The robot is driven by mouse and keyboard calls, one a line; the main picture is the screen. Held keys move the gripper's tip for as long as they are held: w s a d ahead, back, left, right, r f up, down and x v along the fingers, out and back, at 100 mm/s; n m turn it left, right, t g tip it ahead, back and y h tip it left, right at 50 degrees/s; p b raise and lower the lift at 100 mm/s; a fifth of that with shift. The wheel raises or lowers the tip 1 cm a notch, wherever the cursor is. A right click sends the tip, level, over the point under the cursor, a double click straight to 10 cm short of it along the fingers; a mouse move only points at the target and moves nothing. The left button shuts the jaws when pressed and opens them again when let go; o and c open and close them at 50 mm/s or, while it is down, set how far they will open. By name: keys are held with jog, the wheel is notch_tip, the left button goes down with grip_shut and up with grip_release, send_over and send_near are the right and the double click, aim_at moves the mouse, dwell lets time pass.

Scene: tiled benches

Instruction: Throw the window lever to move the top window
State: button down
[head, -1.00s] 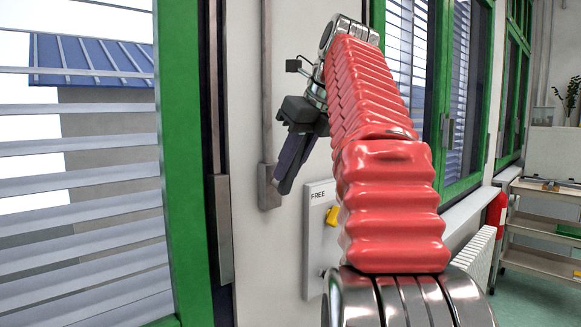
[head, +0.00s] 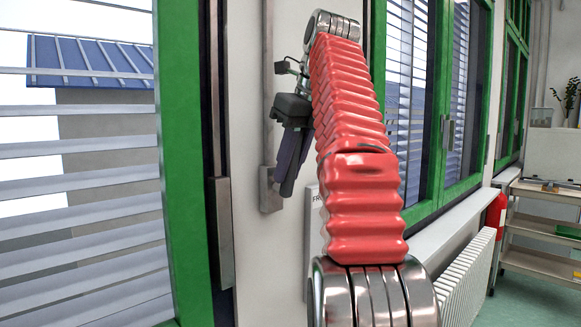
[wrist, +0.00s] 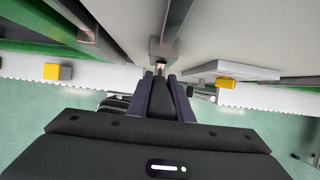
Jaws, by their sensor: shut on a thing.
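The window lever (head: 267,188) is a grey metal fitting at the lower end of a long vertical bar on the pale wall, beside the green-framed window. In the wrist view its block (wrist: 162,48) is straight ahead, with a short thin end pointing toward me. My gripper (head: 286,190) is at the lever's right side, with its dark fingers pointing down. In the wrist view my gripper (wrist: 160,76) is shut on the lever's short end. The exact contact is partly hidden by the fingers.
A white panel (head: 314,225) is right of the lever, mostly behind my red arm. Another grey metal fitting (head: 221,235) is on the left window's edge. A radiator (head: 465,285) and shelf cart (head: 540,230) are at the right.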

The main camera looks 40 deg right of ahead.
jog(key=shift+w+f, duration=0.1)
jog(key=shift+f, duration=0.15)
jog(key=c, duration=1.9)
grip_release()
jog(key=shift+c, duration=0.2)
jog(key=o, duration=0.4)
jog(key=shift+r, duration=0.1)
jog(key=shift+c, duration=0.2)
jog(key=shift+c, duration=0.7)
